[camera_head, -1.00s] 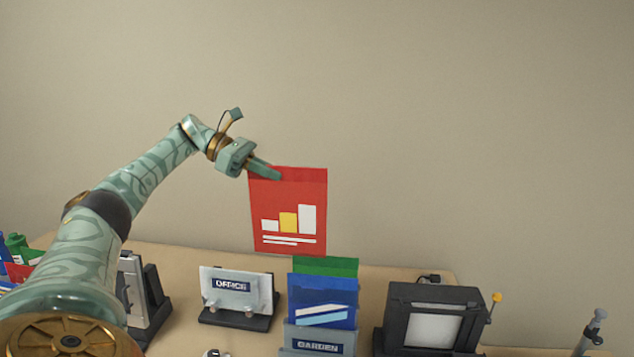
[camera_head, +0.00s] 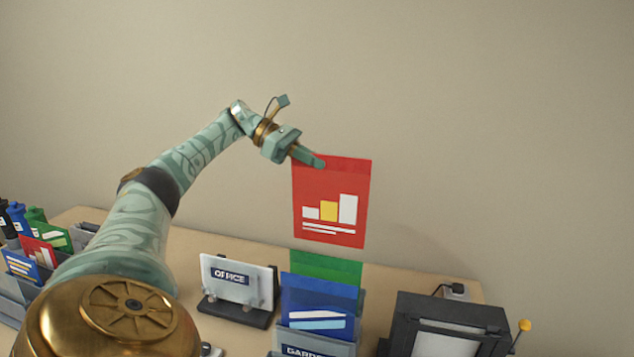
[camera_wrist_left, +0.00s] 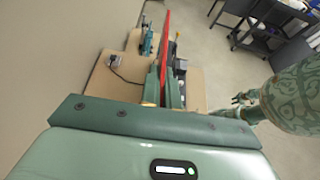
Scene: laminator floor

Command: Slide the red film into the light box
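The red film (camera_head: 332,215) is a flat sheet with a white and yellow bar chart. It hangs upright in the air above the table. My left gripper (camera_head: 314,160) is shut on its top edge near the left corner. In the left wrist view the red film (camera_wrist_left: 166,40) shows edge-on between the fingers. The light box (camera_head: 455,313), black with a pale screen, stands to the lower right of the film and apart from it. Its bottom is cut off by the picture edge. My right gripper (camera_wrist_left: 245,100) shows small in the left wrist view; its opening is unclear.
A holder with green film (camera_head: 325,266) and blue film (camera_head: 318,300) stands below the red film. A white OFFICE stand (camera_head: 237,283) is left of it. A rack of films (camera_head: 40,250) is at far left. A yellow-knobbed lever (camera_head: 524,326) sits right of the light box.

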